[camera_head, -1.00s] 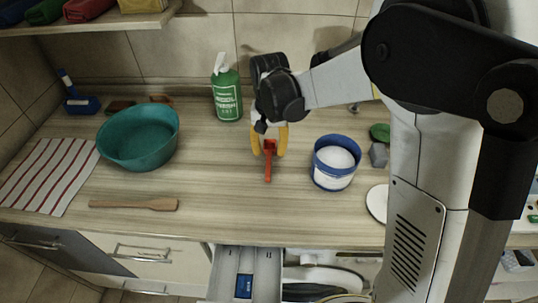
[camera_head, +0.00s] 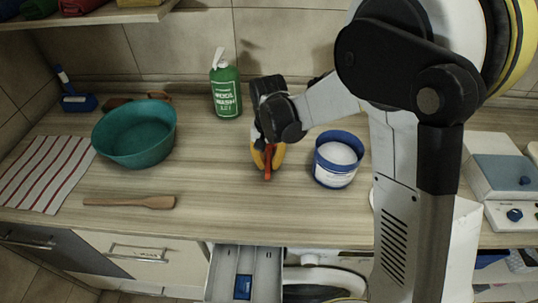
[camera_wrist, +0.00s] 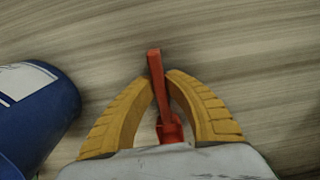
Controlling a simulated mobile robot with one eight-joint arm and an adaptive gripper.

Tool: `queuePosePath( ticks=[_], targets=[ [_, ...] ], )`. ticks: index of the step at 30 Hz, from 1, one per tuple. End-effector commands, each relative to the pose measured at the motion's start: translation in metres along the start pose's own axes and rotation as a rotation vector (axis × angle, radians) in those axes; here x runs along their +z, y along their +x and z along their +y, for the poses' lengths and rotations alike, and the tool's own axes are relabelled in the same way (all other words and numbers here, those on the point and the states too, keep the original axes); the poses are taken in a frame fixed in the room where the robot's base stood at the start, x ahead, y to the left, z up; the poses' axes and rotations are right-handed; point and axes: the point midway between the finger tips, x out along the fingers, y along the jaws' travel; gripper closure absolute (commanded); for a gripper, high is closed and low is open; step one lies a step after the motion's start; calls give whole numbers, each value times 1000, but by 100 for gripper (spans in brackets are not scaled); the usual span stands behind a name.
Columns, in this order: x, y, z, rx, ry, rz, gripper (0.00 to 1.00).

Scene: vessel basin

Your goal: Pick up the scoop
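The red scoop (camera_head: 268,166) is on the wooden counter, to the left of the blue tub; my gripper hides part of it in the head view. In the wrist view its red handle (camera_wrist: 155,65) runs between my yellow fingers and sticks out past their tips. My gripper (camera_wrist: 160,78) points down over the scoop, with a fingertip close against each side of the handle. It appears shut on the handle. The cup end of the scoop (camera_wrist: 170,130) is partly hidden behind the gripper body.
A blue tub with white contents (camera_head: 338,155) stands close to the right of my gripper. A green bottle (camera_head: 226,90) stands behind, and a teal bowl (camera_head: 135,140) to the left.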

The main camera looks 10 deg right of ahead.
Motion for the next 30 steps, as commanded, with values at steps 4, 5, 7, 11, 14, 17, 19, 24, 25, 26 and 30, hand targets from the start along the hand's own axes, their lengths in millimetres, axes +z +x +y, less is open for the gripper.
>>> queuePosePath(
  ticks=[4,5,7,11,14,17,19,24,25,26,30],
  targets=[
    [0,0,0,0,0,0,100],
    [0,0,0,0,0,0,100],
    [0,0,0,0,0,0,100],
    [0,-2,0,0,0,0,100],
    [0,-14,0,0,0,0,100],
    [0,-35,0,0,0,0,100],
    [0,-51,0,0,0,0,100],
    [0,-84,0,0,0,0,100],
    [0,-88,0,0,0,0,100],
    [0,-91,0,0,0,0,100],
    [0,-100,0,0,0,0,100]
  ],
)
